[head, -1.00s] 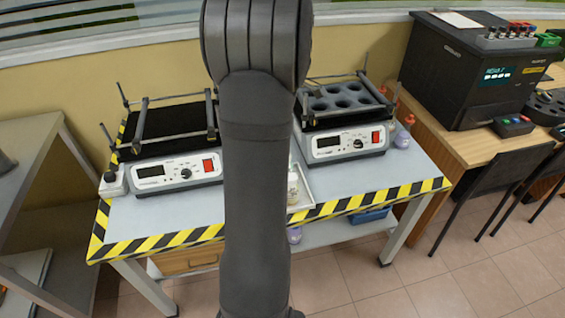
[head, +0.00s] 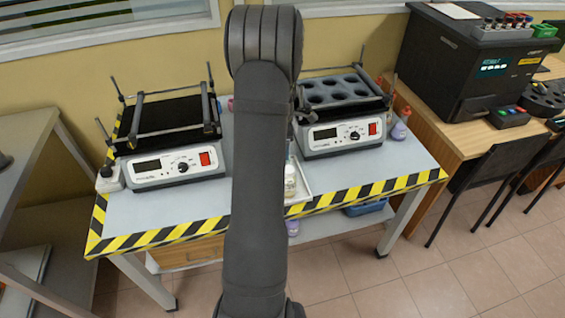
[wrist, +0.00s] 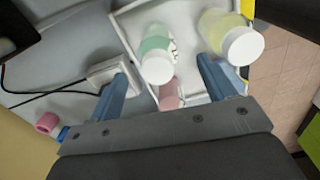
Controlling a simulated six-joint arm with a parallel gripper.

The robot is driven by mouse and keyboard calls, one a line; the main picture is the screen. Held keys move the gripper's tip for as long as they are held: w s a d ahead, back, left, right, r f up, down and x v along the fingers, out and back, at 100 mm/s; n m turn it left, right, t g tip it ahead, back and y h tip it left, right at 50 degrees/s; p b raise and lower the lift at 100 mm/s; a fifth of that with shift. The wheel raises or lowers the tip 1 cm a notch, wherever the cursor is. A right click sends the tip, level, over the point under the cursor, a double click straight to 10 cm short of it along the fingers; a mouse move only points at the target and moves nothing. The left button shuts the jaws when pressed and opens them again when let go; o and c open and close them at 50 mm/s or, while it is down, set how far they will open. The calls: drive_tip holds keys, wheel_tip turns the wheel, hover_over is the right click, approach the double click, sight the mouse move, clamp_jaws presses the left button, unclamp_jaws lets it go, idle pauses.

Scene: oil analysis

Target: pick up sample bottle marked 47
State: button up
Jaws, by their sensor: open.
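In the wrist view my gripper (wrist: 163,72) is open, its two blue fingers spread over a white tray (wrist: 127,22). A bottle with green contents (wrist: 155,40) and a white cap lies within the span between the fingers. A bottle with pale yellow contents (wrist: 216,27) and a white cap is at the right, beyond the right finger. A small pink bottle (wrist: 168,92) is between the fingers, nearer the gripper's base. No number 47 is readable on any bottle. In the head view a white-capped bottle (head: 290,180) shows beside my arm, which hides my gripper.
Two shaker units, left (head: 170,165) and right (head: 340,138), stand on the striped-edge bench (head: 345,178). In the wrist view a white box (wrist: 108,70) with a black cable is by the left finger. A pink-capped bottle (wrist: 47,122) is at the far left.

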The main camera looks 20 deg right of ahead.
drive_tip(key=f, duration=0.5)
drive_tip(key=shift+w+f, duration=0.2)
drive_tip(key=shift+f, duration=0.1)
drive_tip(key=c, duration=1.2)
drive_tip(key=shift+r, duration=0.2)
